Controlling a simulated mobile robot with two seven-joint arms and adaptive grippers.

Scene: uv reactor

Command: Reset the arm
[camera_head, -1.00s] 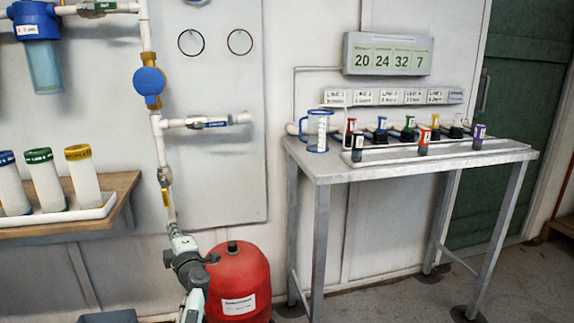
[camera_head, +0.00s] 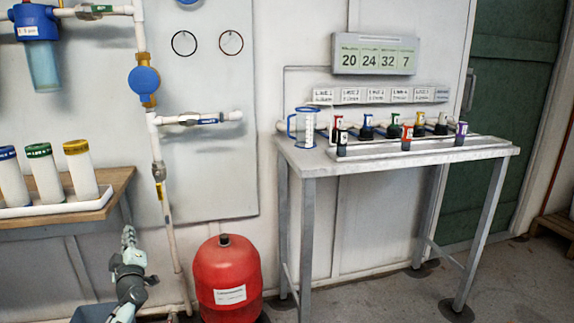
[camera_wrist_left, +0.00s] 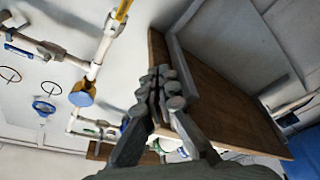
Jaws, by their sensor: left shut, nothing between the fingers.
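My left gripper (camera_head: 128,236) is in the lower left of the head view, its fingers pointing up. It is shut and empty, left of the vertical white pipe (camera_head: 172,235) and below the wooden shelf (camera_head: 120,185). In the left wrist view the closed fingertips (camera_wrist_left: 163,82) are at the centre, in front of the brown board (camera_wrist_left: 225,100) of the shelf. My right gripper is not in view.
A red tank (camera_head: 228,275) stands on the floor right of my arm. A metal table (camera_head: 310,160) with a blue-handled jug (camera_head: 303,128) and several small bottles is farther right. White cartridges stand in a tray (camera_head: 60,205) on the shelf.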

